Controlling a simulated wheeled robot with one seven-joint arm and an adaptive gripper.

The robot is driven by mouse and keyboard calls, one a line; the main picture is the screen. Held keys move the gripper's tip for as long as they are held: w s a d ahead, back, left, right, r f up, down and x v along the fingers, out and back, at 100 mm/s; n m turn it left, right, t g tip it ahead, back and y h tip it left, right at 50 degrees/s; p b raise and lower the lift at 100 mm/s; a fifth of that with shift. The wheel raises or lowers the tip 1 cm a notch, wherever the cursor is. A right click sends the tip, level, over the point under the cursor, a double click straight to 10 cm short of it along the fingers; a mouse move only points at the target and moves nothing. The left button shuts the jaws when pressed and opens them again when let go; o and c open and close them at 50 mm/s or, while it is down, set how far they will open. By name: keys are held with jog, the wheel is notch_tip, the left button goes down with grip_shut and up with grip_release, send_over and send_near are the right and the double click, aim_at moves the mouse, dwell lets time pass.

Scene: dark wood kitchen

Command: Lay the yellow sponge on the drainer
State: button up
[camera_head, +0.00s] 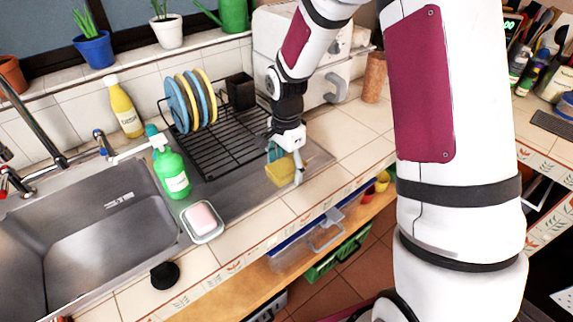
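The yellow sponge (279,173) is at my gripper (287,168), tilted, over the right front of the steel drainboard. One finger shows against the sponge's right side; the other is mostly hidden. My gripper appears shut on the sponge. A small teal patch shows just above it, and I cannot tell what it belongs to. The drainer is a black wire rack (215,157) to the left and behind the sponge. Whether the sponge touches the metal beneath cannot be told.
Several blue and yellow plates (190,100) stand in the rack, with a black cutlery holder (241,91) behind. A green soap bottle (171,170) and a pink soap in a dish (203,219) are by the sink (95,230). The rack's front middle is bare.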

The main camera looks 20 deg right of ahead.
aim_at(287, 165)
notch_tip(287, 165, up, 12)
jog(key=s+r+n+t, duration=0.2)
jog(key=s+r+n, duration=0.5)
jog(key=s+r, duration=0.45)
jog(key=s+n+t, duration=0.2)
jog(key=s+n, duration=0.5)
jog(key=s, duration=0.7)
jog(key=shift+s+d+r, duration=0.15)
jog(key=shift+d, duration=0.05)
